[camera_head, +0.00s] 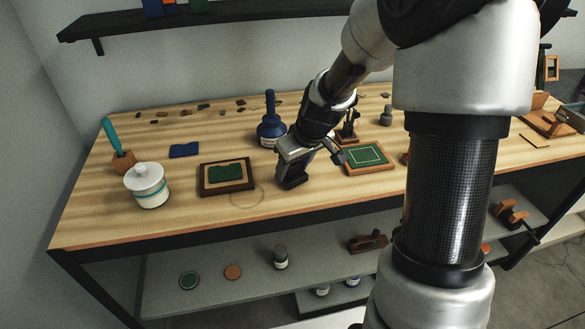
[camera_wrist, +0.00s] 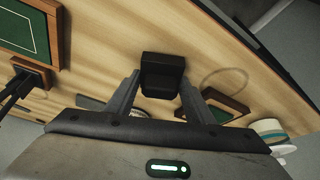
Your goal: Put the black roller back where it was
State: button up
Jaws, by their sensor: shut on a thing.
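The black roller (camera_head: 291,179) shows as a dark, block-like shape under my gripper (camera_head: 296,160). In the wrist view, the roller (camera_wrist: 162,72) sits between the two fingertips of my gripper (camera_wrist: 161,86), and they are shut on it. The roller is over the front middle of the wooden table (camera_head: 330,190), between two wood-framed plates. I cannot tell whether it touches the tabletop. A faint ring mark (camera_head: 246,196) lies on the wood to its left, and it also shows in the wrist view (camera_wrist: 225,84).
A framed plate with a green piece (camera_head: 247,187) lies to the left; a framed green mat (camera_head: 366,155) lies to the right. A blue bottle (camera_head: 270,131) stands behind. A white lidded pot (camera_head: 148,186) stands far left. The tabletop's front strip is clear.

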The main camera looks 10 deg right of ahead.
jog(key=shift+f, duration=0.2)
jog(key=o, duration=1)
jog(key=shift+r, duration=0.1)
jog(key=shift+r, duration=0.3)
jog(key=p+v, duration=0.1)
jog(key=v, duration=1)
jog(key=shift+s+d+r, duration=0.1)
jog(key=shift+s+r, duration=0.1)
jog(key=shift+r, duration=0.1)
